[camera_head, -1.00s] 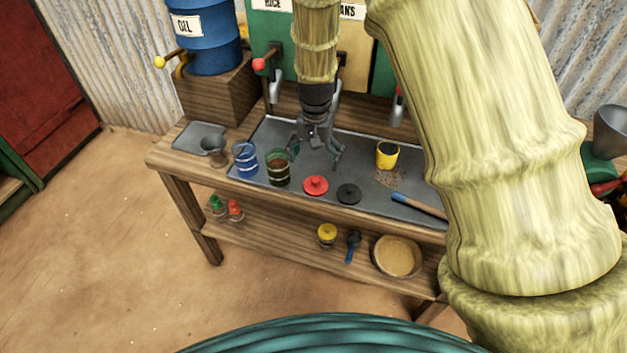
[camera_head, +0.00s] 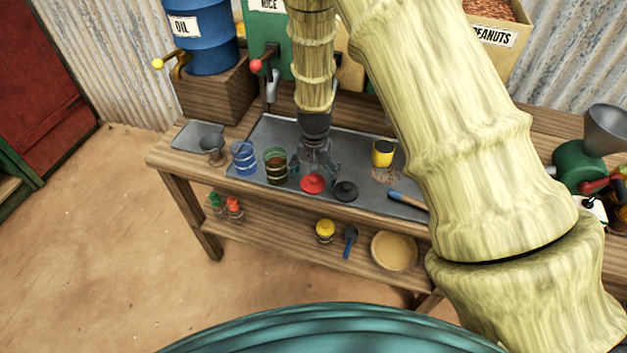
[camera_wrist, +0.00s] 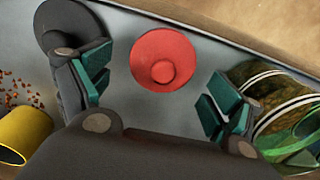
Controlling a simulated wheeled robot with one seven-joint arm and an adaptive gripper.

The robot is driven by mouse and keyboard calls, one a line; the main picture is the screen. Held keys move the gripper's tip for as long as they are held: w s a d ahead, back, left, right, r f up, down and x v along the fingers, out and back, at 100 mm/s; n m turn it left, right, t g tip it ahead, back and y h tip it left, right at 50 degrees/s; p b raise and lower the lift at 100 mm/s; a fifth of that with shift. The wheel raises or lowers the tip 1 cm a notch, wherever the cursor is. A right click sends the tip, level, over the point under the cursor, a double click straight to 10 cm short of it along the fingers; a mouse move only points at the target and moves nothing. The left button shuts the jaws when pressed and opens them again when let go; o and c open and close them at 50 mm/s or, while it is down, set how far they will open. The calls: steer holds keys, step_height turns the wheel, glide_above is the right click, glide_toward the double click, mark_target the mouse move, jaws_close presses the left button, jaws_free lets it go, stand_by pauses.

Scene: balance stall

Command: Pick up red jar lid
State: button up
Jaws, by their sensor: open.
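The red jar lid (camera_head: 312,184) lies flat on the grey metal tray (camera_head: 268,127) near its front edge. In the wrist view the red lid (camera_wrist: 164,61) shows its round knob and lies ahead of and between the fingers, apart from both. My gripper (camera_head: 314,171) is just behind and above the lid, pointing down. It also shows in the wrist view (camera_wrist: 155,92), open and empty, with green finger pads on either side.
A black lid (camera_head: 346,191) lies close right of the red lid. A jar with brown contents (camera_head: 275,167) stands close on its left, beside a blue-banded jar (camera_head: 244,158). A yellow cup (camera_head: 383,153) with spilled bits and a blue-handled tool (camera_head: 408,200) are farther right.

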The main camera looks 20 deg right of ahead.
steer(key=shift+f, duration=0.2)
steer(key=shift+c, duration=0.4)
steer(key=c, duration=0.8)
steer(key=shift+r, duration=0.15)
